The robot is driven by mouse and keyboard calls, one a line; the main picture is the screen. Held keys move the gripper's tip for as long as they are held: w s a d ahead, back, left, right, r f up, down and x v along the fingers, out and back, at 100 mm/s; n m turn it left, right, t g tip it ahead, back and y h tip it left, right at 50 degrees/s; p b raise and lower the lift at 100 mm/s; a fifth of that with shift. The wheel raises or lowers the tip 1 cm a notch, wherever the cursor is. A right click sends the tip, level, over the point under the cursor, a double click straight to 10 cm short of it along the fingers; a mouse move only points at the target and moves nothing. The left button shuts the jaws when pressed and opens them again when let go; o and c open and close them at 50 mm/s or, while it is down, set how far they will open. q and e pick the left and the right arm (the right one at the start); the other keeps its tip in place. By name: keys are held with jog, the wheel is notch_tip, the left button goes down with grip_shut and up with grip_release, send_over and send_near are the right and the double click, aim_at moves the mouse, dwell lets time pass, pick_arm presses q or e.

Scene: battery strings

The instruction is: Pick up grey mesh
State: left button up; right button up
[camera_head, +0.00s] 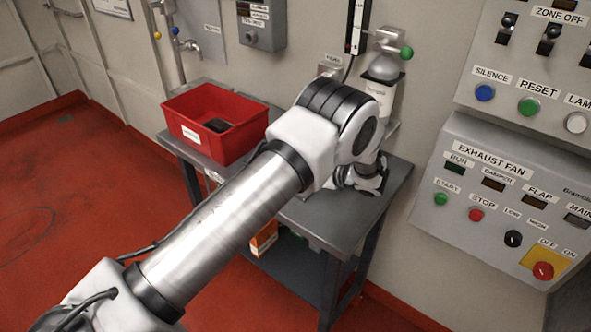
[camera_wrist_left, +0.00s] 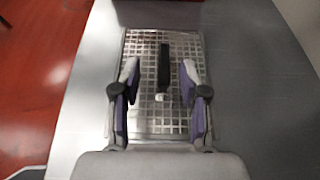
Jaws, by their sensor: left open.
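The grey mesh (camera_wrist_left: 181,108) lies flat on the grey table (camera_wrist_left: 250,100) in the left wrist view, a rectangular grid of wires. A narrow dark piece (camera_wrist_left: 165,70) with a pale lower end lies over its middle. My left gripper (camera_wrist_left: 161,68) is open, its two purple-sided fingers one on each side above the mesh, with nothing held between them. I cannot tell how high the fingers are above it. In the head view my left arm covers the mesh and most of the gripper. My right gripper is in neither view.
A red bin (camera_head: 181,129) with a dark item inside stands on the table's left part. Control panels (camera_head: 480,200) fill the wall at the right. The table's right front (camera_head: 345,225) looks bare.

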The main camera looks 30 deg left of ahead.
pick_arm(q)
jog(key=a+f, duration=0.1)
jog(key=w+a, duration=0.1)
jog(key=shift+a+f, duration=0.35)
jog(key=shift+r, duration=0.1)
jog(key=shift+s+r, duration=0.1)
jog(key=shift+s, duration=0.05)
jog(key=shift+c, duration=1.3)
jog(key=shift+d, duration=0.1)
grip_shut()
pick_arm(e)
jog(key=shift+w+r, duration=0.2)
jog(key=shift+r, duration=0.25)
